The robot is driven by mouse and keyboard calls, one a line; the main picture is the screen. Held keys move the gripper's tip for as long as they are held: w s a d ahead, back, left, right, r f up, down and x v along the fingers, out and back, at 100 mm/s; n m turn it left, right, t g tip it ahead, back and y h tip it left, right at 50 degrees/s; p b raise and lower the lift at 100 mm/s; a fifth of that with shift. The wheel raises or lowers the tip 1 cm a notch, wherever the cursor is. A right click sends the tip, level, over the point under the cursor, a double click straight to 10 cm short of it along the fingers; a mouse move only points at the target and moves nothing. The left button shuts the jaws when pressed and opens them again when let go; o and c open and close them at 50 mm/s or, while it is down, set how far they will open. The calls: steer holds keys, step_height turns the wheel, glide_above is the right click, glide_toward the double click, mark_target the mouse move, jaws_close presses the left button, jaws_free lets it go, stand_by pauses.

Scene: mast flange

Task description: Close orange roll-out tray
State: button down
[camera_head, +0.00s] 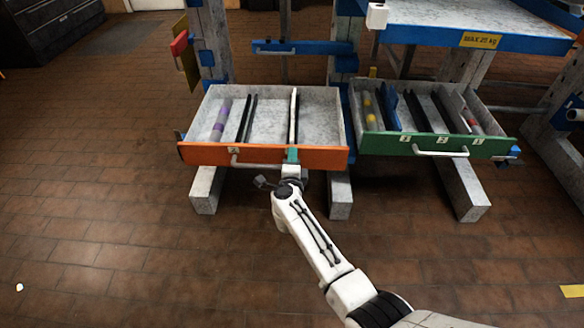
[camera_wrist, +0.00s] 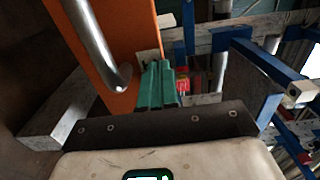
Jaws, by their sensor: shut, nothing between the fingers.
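The orange roll-out tray (camera_head: 263,157) stands pulled out from the rack in the head view, its grey interior visible. A metal bar handle (camera_head: 262,164) runs along its orange front, which also fills the upper left of the wrist view (camera_wrist: 117,88), with the handle (camera_wrist: 92,38) on it. My gripper (camera_head: 292,155) is at the front panel, just right of the handle's right end. Its green fingers (camera_wrist: 158,85) are together and empty, pointing toward the panel. I cannot tell whether the fingertips touch it.
The tray holds a purple-banded cylinder (camera_head: 221,118) and dark dividers. A green-fronted tray (camera_head: 435,145) is also pulled out to the right. Grey beam feet (camera_head: 207,190) stick out below. A blue-edged shelf (camera_head: 475,40) is at upper right.

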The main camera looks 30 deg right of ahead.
steer(key=b+x, duration=0.4)
steer(key=x, duration=0.4)
steer(key=shift+f, duration=0.1)
steer(key=shift+w, duration=0.15)
steer(key=shift+d+r, duration=0.1)
steer(key=shift+r, duration=0.25)
